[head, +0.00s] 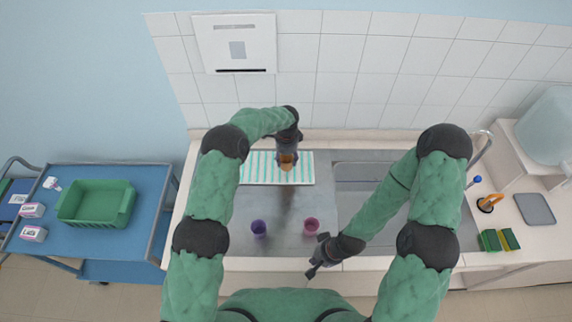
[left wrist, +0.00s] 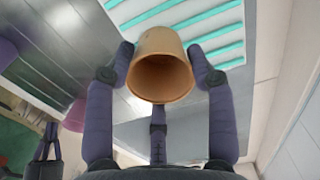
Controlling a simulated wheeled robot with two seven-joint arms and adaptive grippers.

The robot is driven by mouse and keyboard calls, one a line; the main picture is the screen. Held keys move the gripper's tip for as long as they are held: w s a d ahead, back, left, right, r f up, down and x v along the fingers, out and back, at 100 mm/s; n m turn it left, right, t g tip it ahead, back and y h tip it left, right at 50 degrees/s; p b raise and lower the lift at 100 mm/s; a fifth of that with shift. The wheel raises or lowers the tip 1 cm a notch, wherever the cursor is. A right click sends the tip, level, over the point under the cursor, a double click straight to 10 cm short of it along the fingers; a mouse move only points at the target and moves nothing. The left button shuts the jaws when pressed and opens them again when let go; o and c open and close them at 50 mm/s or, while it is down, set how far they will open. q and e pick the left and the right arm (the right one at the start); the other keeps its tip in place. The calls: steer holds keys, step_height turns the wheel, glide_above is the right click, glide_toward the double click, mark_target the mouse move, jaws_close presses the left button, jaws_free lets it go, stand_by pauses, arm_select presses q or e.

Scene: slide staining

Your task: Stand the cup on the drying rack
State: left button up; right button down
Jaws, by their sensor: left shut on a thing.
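An orange-tan cup (left wrist: 160,62) is between the fingers of my left gripper (left wrist: 163,68), which is shut on it. In the left wrist view its open mouth faces the camera. In the head view the cup (head: 287,160) shows just below my left gripper (head: 287,152), over the drying rack. The drying rack (head: 258,168) is white with teal stripes and lies at the back of the metal counter; it also shows in the left wrist view (left wrist: 215,35). I cannot tell whether the cup touches the rack. My right gripper (head: 318,262) is at the counter's front edge; its jaw state is unclear.
A purple cup (head: 259,228) and a pink cup (head: 311,226) stand on the metal counter in front of the rack. A sink basin (head: 365,176) lies to the right. A blue cart (head: 150,185) with a green crate (head: 128,205) stands at the left.

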arm_select(q)
steer(key=shift+a+f, duration=0.1)
steer(key=shift+f, duration=1.65)
steer(key=shift+f, duration=0.1)
arm_select(e)
steer(key=shift+f, duration=0.2)
arm_select(q)
steer(key=o, duration=1.2)
steer(key=shift+c, duration=0.2)
arm_select(e)
steer(key=shift+r, duration=0.2)
arm_select(q)
step_height(320, 180, up, 12)
steer(key=p, duration=0.3)
arm_select(e)
step_height(320, 180, up, 3)
steer(key=shift+f, duration=0.1)
